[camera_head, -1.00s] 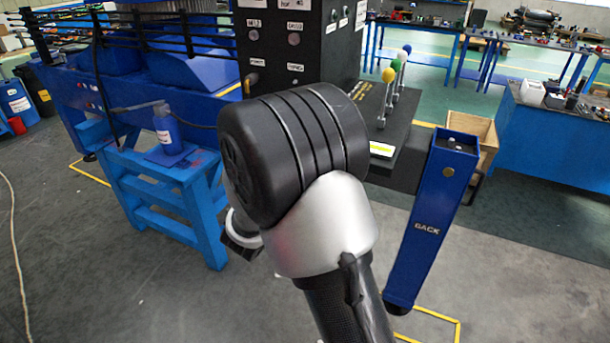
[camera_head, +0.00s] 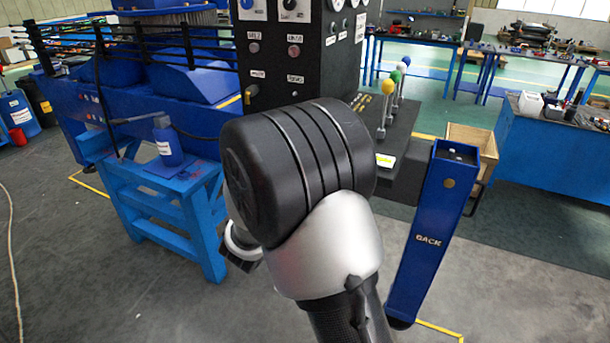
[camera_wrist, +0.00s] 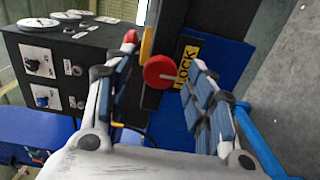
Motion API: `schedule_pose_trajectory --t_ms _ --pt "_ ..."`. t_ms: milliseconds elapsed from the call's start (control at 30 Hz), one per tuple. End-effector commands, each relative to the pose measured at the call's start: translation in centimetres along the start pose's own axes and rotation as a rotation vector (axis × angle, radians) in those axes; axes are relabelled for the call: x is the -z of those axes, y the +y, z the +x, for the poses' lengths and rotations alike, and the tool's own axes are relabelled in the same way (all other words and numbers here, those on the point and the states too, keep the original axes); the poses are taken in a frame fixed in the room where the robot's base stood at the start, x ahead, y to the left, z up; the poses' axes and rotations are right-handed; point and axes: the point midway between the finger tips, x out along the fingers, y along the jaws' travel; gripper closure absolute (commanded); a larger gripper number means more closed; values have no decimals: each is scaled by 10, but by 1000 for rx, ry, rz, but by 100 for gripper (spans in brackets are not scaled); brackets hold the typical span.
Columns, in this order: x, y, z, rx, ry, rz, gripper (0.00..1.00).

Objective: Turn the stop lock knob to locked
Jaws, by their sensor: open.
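A round red knob (camera_wrist: 158,72) with a pale line on its face shows in the wrist view. It is beside a yellow plate reading LOCK (camera_wrist: 186,62) on a dark blue surface. My gripper (camera_wrist: 165,52) is open, with one finger to the left of the knob and the other to its right over the plate's side. The knob appears between the fingers; I cannot tell how far ahead of them it is, and I see no contact. In the head view my arm's wrist blocks the gripper, and I cannot make out the red knob.
The black control box (camera_head: 292,75) has dials and labelled buttons; it also shows in the wrist view (camera_wrist: 50,78). Yellow, green and blue ball levers (camera_head: 388,88) stand to its right. A blue post marked BACK (camera_head: 428,240) is at right. A blue step stand (camera_head: 165,205) with a bottle is left.

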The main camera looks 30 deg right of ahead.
Motion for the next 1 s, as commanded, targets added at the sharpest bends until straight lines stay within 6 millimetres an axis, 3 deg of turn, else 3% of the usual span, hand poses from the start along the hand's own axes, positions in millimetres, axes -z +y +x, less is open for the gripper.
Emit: schedule_pose_trajectory --t_ms 367,800,1000 --pt "1 0 -9 1 2 -1 49" --pt "1 0 -96 1 5 -1 49" --pt "0 0 -117 1 2 -1 49"
